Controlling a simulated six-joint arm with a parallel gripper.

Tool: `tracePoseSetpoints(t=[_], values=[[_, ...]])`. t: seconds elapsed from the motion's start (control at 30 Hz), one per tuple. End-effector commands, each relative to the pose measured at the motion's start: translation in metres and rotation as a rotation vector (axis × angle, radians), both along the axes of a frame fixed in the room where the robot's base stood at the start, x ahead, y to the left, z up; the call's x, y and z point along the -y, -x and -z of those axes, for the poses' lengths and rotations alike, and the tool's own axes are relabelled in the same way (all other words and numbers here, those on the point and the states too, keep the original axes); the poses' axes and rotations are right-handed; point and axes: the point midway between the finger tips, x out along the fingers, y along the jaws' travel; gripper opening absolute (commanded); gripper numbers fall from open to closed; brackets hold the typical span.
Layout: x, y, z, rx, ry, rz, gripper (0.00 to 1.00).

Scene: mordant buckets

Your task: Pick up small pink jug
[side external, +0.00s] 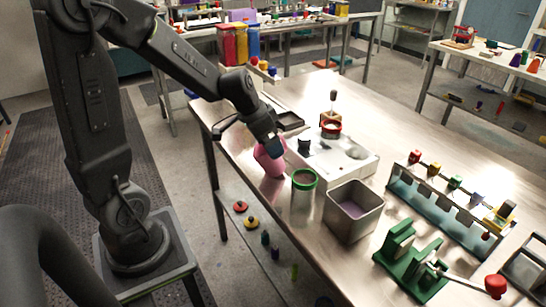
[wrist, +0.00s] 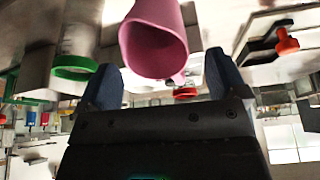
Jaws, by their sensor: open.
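The small pink jug (side external: 269,160) stands on the steel table near its left edge in the side view. In the wrist view the jug (wrist: 154,40) shows its open mouth, centred beyond the two dark fingers. My gripper (side external: 274,148) is at the jug's upper part in the side view and hides some of it. In the wrist view my gripper (wrist: 163,82) is open, with one finger on each side of the jug and visible gaps between. Contact with the jug cannot be told.
A green-rimmed glass jar (side external: 305,180) stands just right of the jug, with a square metal bin (side external: 353,214) beyond it. A white tray (side external: 345,172) lies behind. A green clamp stand (side external: 412,268) and a rack (side external: 440,206) occupy the right side.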

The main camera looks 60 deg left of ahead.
Motion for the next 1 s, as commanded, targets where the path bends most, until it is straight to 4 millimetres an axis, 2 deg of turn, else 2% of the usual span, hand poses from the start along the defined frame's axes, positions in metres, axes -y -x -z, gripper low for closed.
tracePoseSetpoints(t=[0.3,0.63,1.0], values=[[0.003,-0.013,0.041,-0.005,0.002,0.001,0.91],[0.002,-0.016,0.047,-0.002,-0.001,0.0,0.91],[0.002,-0.016,0.047,-0.002,-0.001,-0.001,0.56]])
